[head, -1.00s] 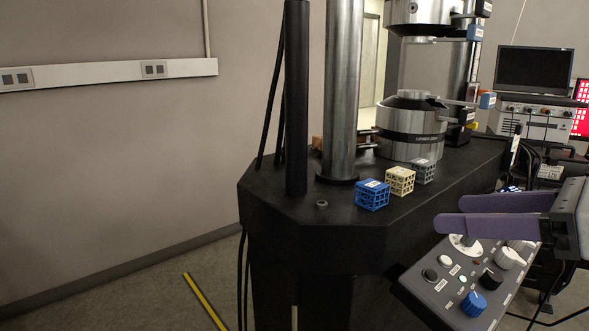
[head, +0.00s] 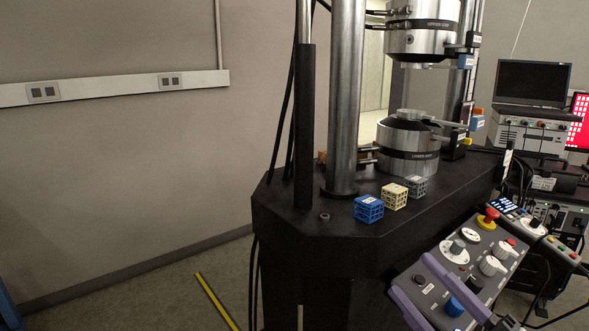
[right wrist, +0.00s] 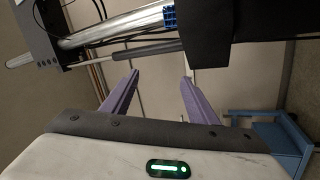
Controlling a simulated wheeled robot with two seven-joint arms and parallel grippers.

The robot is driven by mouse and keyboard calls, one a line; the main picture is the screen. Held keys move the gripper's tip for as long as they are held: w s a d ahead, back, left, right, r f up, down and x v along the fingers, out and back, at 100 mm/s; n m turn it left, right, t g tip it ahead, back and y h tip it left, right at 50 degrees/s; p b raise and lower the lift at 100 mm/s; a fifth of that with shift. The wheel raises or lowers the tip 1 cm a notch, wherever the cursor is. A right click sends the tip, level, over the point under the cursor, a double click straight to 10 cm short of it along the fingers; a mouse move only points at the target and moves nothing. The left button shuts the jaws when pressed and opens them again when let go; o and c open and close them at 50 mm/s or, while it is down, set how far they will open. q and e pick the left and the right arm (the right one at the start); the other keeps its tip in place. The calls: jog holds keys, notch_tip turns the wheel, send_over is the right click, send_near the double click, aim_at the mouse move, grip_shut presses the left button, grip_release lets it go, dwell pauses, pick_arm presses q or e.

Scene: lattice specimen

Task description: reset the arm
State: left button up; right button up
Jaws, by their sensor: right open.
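My right gripper (head: 410,274) shows at the bottom right of the head view, its two purple fingers apart with nothing between them. It is in front of the grey control panel (head: 466,262) and hides its lower left part. In the right wrist view my right gripper (right wrist: 160,77) is open and empty, with a pale wall and dark machine parts beyond the fingertips. My left gripper is not in view.
Blue (head: 369,208), cream (head: 394,196) and grey (head: 416,185) lattice cubes stand on the black machine table (head: 300,223). A steel column (head: 345,100) and the lower grip (head: 408,145) rise behind. The floor at left is clear beside a yellow strip (head: 216,301).

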notch_tip(320, 180, down, 13)
jog(key=s+d+m+g+h+p, duration=0.1)
jog(key=s+d+m+h, duration=0.1)
jog(key=m+h, duration=0.65)
jog(key=s+a+f+m+g+p, duration=0.2)
jog(key=s+a+f+m+g, duration=0.3)
jog(key=s+f, duration=1.1)
notch_tip(320, 180, down, 4)
jog(key=m+g, duration=0.3)
jog(key=m, duration=0.1)
jog(key=shift+s+g+p, duration=0.2)
jog(key=shift+g+p, duration=0.1)
jog(key=shift+g, duration=0.1)
jog(key=shift+a, duration=0.1)
